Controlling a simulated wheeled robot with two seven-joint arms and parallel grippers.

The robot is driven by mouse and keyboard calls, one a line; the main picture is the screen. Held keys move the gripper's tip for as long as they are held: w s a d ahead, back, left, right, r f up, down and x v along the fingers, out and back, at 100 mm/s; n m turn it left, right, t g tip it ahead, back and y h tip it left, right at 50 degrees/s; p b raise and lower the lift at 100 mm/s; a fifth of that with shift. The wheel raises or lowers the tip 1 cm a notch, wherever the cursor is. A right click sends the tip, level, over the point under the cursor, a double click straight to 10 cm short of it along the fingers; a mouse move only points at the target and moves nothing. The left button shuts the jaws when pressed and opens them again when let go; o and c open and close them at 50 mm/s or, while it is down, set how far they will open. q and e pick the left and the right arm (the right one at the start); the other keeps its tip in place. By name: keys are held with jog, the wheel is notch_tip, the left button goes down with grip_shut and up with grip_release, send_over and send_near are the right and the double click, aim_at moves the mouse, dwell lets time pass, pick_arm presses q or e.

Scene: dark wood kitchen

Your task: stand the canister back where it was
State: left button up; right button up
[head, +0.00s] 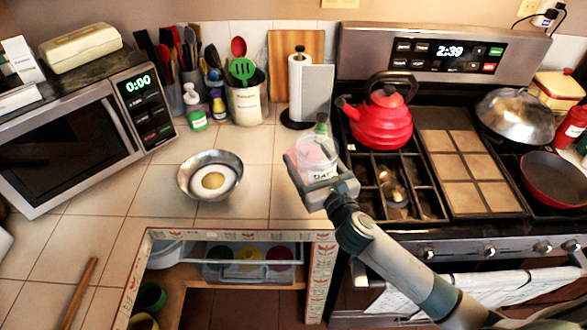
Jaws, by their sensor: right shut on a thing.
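The canister (317,149) is a small pale, see-through container with dark lettering near its base and a green tip showing at its top. My right gripper (318,178) reaches in from the lower right and is shut on the canister's lower part. The canister looks nearly upright, over the counter's right end beside the stove. I cannot tell whether its base touches the counter, as the gripper hides it. My left gripper is not in view.
A metal bowl (210,176) sits on the tiled counter (262,185) to the left. A paper towel holder (300,90) stands behind the canister. A red kettle (381,120) is close on the right, on the stove. An open drawer or shelf (246,263) lies below the counter.

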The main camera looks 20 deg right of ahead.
jog(key=w+a+f, duration=0.2)
jog(key=w+a, duration=0.1)
jog(key=shift+w+a+f, duration=0.15)
jog(key=shift+f, duration=0.1)
jog(key=shift+f, duration=2.05)
jog(key=shift+f, duration=0.15)
jog(key=o, duration=1.5)
